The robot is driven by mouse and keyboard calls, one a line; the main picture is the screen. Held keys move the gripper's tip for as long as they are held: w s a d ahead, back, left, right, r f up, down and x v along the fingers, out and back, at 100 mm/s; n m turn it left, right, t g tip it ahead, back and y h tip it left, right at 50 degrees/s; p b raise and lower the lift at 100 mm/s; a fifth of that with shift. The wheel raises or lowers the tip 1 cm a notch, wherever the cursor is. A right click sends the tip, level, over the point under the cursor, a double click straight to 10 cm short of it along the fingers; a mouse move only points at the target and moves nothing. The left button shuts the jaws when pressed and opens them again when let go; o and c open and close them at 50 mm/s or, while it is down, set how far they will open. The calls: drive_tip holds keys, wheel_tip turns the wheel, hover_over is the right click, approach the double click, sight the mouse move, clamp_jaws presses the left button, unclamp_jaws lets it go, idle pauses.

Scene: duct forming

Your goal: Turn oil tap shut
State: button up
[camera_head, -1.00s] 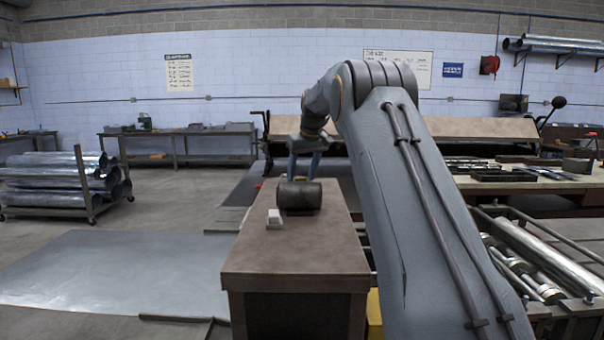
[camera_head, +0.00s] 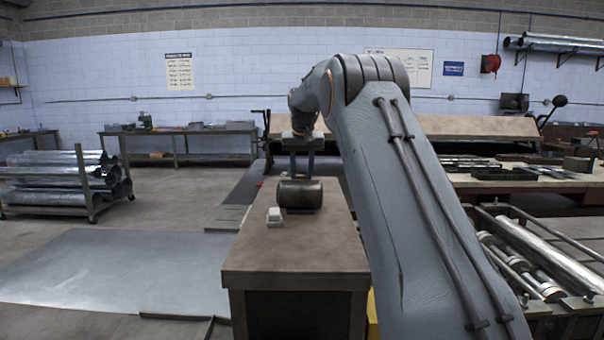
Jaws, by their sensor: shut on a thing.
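A dark cylindrical drum (camera_head: 300,195) lies on its side on the brown-topped bench (camera_head: 295,255). My gripper (camera_head: 302,174) points down at the drum's far side, just above its top edge in the picture. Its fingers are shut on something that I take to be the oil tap. The tap itself cannot be made out; the drum and fingers hide that spot.
A small white object (camera_head: 274,216) sits on the bench left of the drum. A metal sheet (camera_head: 120,270) lies on the floor at left. A roller machine (camera_head: 535,255) and a worktable (camera_head: 500,182) stand at right. The bench's near half is clear.

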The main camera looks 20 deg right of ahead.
drive_tip(key=shift+m, duration=0.6)
drive_tip(key=o, duration=1.1)
drive_tip(key=shift+c, duration=0.2)
drive_tip(key=b+v, duration=0.2)
drive_tip(key=v, duration=0.6)
drive_tip(key=shift+a, duration=0.2)
drive_tip(key=shift+w, duration=0.15)
